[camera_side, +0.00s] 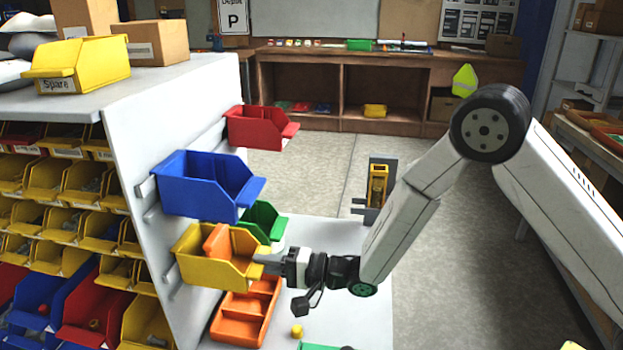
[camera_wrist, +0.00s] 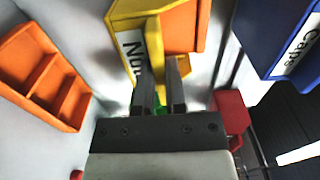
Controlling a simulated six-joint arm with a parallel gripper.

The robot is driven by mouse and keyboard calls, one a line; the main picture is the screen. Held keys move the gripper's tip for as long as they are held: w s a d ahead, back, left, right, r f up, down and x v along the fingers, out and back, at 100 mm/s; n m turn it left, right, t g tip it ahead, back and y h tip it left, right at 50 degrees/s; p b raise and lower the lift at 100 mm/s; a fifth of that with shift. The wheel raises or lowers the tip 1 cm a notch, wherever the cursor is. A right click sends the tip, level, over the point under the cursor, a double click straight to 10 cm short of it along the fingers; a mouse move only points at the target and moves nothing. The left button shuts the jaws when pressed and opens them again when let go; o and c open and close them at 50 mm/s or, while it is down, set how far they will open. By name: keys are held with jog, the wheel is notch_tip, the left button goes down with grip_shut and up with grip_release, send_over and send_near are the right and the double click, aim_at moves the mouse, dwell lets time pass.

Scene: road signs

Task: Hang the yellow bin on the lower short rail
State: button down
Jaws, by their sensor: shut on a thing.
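The yellow bin (camera_side: 196,271) is beside the white panel, below the blue bin, with an orange piece (camera_side: 217,243) inside it. My gripper (camera_side: 267,262) is shut on its front edge, at the right. In the wrist view the fingers (camera_wrist: 161,85) reach the yellow bin (camera_wrist: 124,14) by its white label.
The blue bin (camera_side: 200,193) hangs close above, and a red bin (camera_side: 258,129) is higher and farther back. A green bin (camera_side: 262,219) is just behind. An orange divided tray (camera_side: 240,331) lies below, near a small yellow piece (camera_side: 297,331). The white surface (camera_side: 350,300) to the right is mostly clear.

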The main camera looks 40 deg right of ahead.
jog(key=shift+f, duration=0.9)
dwell(0.8)
jog(key=c, duration=0.6)
grip_release()
jog(key=shift+v, duration=3.9)
